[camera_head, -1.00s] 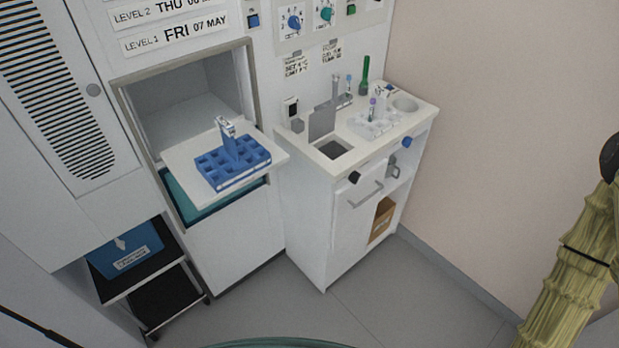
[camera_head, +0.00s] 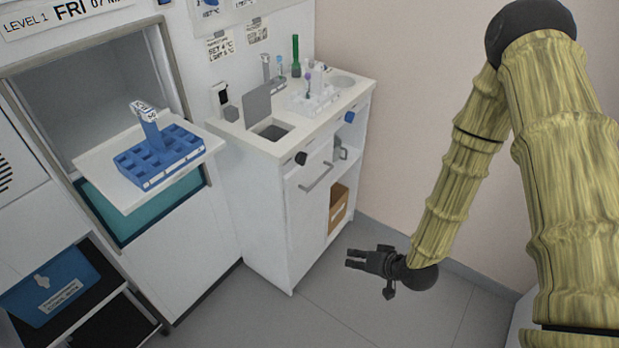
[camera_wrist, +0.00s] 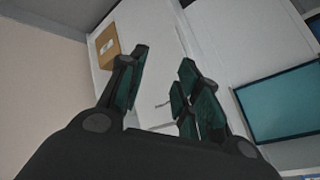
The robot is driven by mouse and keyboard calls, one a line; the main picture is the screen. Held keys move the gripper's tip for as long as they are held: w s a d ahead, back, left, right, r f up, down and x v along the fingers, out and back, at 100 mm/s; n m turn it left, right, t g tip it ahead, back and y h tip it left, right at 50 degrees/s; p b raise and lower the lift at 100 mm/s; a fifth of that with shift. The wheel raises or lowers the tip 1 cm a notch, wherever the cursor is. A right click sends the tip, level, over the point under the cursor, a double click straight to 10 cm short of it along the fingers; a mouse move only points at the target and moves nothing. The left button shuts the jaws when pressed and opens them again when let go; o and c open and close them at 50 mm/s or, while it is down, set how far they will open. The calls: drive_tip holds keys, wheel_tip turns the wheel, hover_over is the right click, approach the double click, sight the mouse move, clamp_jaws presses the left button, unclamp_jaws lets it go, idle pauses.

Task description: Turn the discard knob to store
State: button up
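Two knobs sit on the front edge of the white cabinet (camera_head: 265,225). A black knob (camera_head: 301,158) is below the square counter opening, and a blue knob (camera_head: 349,117) is at the right end. I can read no label that marks either as the discard knob. My gripper (camera_head: 350,258) is low in front of the cabinet, below and right of the black knob and apart from everything. In the wrist view its fingers (camera_wrist: 163,58) are spread with nothing between them. Neither knob can be made out in the wrist view.
A bar handle (camera_head: 317,178) sticks out below the black knob. A cardboard box (camera_head: 338,207) stands on the cabinet's open shelf. Left, a white shelf (camera_head: 120,195) with a blue rack (camera_head: 165,160) juts out. The counter holds a raised lid (camera_head: 257,104) and a tube rack. Floor in front is clear.

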drive_tip(key=w+a+r+t+y+b, duration=0.1)
drive_tip(key=w+a+r+y+b, duration=0.15)
drive_tip(key=w, duration=0.25)
drive_tip(key=w+a+r+t+y+b, duration=0.1)
drive_tip(key=w+r+t+b, duration=0.15)
drive_tip(key=w, duration=0.35)
drive_tip(key=n+y+b, duration=0.3)
drive_tip(key=y+b, duration=0.3)
drive_tip(key=b, duration=0.1)
approach(305, 160)
drive_tip(key=shift+h, duration=0.25)
drive_tip(key=x, duration=0.8)
clamp_jaws()
